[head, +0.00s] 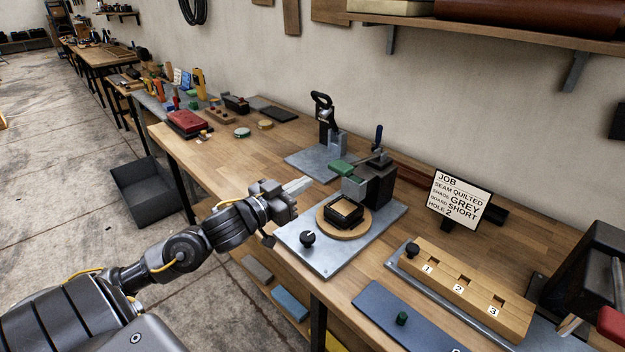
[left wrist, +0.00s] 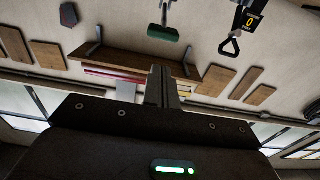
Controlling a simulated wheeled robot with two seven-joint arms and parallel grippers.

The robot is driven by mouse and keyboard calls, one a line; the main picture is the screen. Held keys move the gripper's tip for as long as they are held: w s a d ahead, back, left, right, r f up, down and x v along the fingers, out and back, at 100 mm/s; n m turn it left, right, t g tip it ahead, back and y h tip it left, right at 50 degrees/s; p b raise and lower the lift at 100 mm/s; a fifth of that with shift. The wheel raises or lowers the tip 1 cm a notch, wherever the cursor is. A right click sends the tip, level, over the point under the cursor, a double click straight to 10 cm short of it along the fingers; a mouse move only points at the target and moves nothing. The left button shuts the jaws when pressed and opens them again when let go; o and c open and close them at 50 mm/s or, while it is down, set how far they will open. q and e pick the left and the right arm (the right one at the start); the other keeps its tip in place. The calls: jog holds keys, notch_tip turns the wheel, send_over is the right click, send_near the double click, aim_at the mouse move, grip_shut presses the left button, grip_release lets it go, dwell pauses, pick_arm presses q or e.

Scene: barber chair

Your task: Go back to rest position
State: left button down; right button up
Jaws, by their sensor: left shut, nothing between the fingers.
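My left gripper (head: 298,186) reaches in from the left over the workbench's front edge, beside a metal base plate (head: 314,251) with a round wooden turntable (head: 326,228) and a dark square block on it. Its fingers are shut with nothing between them. In the left wrist view the closed fingers (left wrist: 161,88) point at the wall and shelf. In the head view the fingertips are close to the green-handled clamp fixture (head: 372,184); I cannot tell whether they touch. My right gripper does not show.
The wooden workbench (head: 217,157) runs along the wall. A job sign (head: 460,199) and a numbered wooden block (head: 466,287) stand at right. A lever press (head: 326,125) is behind the gripper. A grey bin (head: 148,190) sits on the floor. Open floor lies at left.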

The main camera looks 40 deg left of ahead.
pick_arm(q)
jog(key=s+d+f+g+y, duration=0.1)
jog(key=s+f+g, duration=0.1)
jog(key=f, duration=0.4)
jog(key=s+d+f+n+g+y, duration=0.1)
jog(key=s+f+g, duration=0.1)
jog(key=s+f, duration=0.2)
jog(key=s+d+f+g+y, duration=0.1)
jog(key=s+f+g+y, duration=0.1)
jog(key=f, duration=0.8)
jog(key=shift+s+d+f+n+g, duration=0.15)
jog(key=shift+s+n+g, duration=0.25)
jog(key=shift+s, duration=0.45)
jog(key=s+d+f+m+g+h, duration=0.1)
jog(key=s+d+f+g, duration=0.35)
jog(key=s, duration=0.45)
jog(key=s+d+f+m+g, duration=0.1)
jog(key=s+d+f+g, duration=0.4)
jog(key=s, duration=0.4)
notch_tip(320, 180, down, 27)
jog(key=s+a+f, duration=0.3)
jog(key=s+f, duration=1.2)
jog(key=s, duration=0.1)
jog(key=shift+s+f+g, duration=0.3)
jog(key=shift+f+g, duration=0.05)
jog(key=shift+g, duration=0.1)
